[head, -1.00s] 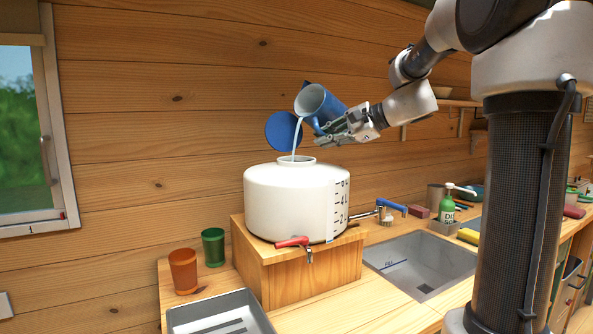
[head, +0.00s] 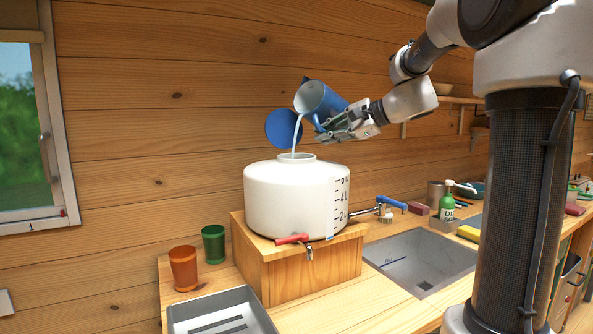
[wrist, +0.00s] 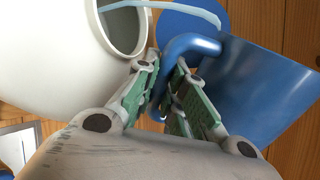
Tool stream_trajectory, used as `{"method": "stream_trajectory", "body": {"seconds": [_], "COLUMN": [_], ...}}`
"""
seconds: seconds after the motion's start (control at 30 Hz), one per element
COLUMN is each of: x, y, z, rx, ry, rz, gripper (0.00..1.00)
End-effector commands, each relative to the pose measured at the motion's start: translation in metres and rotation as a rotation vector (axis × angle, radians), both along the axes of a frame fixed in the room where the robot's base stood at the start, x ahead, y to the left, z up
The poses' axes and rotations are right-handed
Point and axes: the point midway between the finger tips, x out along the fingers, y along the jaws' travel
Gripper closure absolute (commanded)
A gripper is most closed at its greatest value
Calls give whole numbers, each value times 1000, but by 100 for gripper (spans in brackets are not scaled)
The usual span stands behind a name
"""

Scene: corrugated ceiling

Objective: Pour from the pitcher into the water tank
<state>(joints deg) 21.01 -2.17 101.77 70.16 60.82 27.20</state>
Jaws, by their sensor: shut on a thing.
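The blue pitcher (head: 325,101) is tilted to the left above the water tank, its blue lid (head: 281,129) hanging open. A pale stream (head: 297,136) runs from its mouth down into the tank's open neck. The white water tank (head: 290,205) stands upright on a wooden box, with level marks on its side and a red-handled tap (head: 293,239) at its front. My gripper (head: 325,129) is shut on the pitcher's handle, to the right of the stream. In the wrist view, the fingers (wrist: 165,95) close around the blue handle (wrist: 185,48), and the tank's opening (wrist: 125,25) shows beside it.
A grey tray (head: 220,312) lies in front. A green bottle (head: 447,208) stands behind the sink.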

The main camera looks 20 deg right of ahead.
Motion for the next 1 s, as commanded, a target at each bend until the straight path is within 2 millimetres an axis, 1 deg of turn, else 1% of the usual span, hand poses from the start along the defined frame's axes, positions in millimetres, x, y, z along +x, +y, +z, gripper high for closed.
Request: {"method": "stream_trajectory", "body": {"seconds": [1.0], "x": [1], "y": [-2], "z": [3], "rx": [-35], "ry": [-36], "rz": [-5], "gripper": [100]}}
